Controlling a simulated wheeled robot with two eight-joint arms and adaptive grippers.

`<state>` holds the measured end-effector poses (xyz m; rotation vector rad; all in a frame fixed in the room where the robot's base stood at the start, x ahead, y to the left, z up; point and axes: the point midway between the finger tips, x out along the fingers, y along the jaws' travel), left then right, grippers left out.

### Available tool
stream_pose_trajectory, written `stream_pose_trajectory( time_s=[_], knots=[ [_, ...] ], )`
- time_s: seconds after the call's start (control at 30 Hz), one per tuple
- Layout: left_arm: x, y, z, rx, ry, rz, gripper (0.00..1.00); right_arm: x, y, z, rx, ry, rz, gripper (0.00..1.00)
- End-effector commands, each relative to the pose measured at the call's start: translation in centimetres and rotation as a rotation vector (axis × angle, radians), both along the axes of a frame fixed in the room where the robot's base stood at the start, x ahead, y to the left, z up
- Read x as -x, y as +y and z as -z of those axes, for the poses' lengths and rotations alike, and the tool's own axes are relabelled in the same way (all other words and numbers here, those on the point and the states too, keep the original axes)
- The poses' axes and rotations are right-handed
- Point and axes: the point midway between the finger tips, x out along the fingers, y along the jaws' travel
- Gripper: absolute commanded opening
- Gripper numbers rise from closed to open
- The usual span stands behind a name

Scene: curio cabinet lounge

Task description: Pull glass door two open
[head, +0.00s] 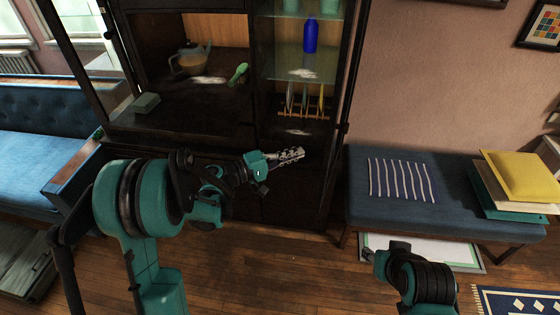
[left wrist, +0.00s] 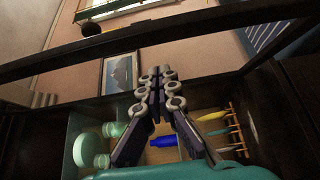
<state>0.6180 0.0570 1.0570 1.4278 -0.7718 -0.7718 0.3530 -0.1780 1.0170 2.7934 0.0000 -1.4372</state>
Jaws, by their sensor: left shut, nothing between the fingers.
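The dark cabinet (head: 190,147) stands ahead, with a left bay and a narrower right bay. A dark door frame with a handle (head: 108,35) stands swung out at the cabinet's left side. A dark upright frame (head: 350,75) runs along the right bay's right side; I cannot tell whether it is a swung-out door or the cabinet's edge. My left gripper (head: 298,154) is shut and empty, low in front of the right bay. Its closed fingers show in the left wrist view (left wrist: 160,78), with a dark frame bar (left wrist: 150,42) beyond them. My right gripper (head: 370,255) is low, before the bench.
A teapot (head: 190,60), green spoon-like item (head: 238,74) and small box (head: 146,103) are in the left bay. A blue bottle (head: 310,36) and a plate rack (head: 304,113) are in the right bay. A blue bench (head: 455,195) stands right, a sofa (head: 35,130) left.

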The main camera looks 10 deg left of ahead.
Motion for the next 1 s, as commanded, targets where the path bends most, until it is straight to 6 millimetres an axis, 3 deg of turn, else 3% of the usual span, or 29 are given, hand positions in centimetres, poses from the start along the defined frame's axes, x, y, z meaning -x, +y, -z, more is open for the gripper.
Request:
stream_pose_trajectory(
  time_s=[0.07,0.3,0.83,1.0],
  knots=[
    [-0.8,-1.5,0.2,0.000,0.000,0.004,0.00,0.0,0.0,0.5,0.000,0.000,0.000,0.40],
    [-0.2,-4.6,0.1,-0.001,0.000,0.002,0.00,0.0,0.0,1.3,0.000,0.000,0.000,0.40],
    [0.0,-5.6,0.0,-0.001,0.000,0.001,0.00,0.0,0.0,1.4,0.000,0.000,0.000,0.40],
    [0.8,-8.8,0.1,-0.001,0.000,0.006,0.00,0.0,0.0,1.7,0.000,0.000,0.000,0.40]
  ],
)
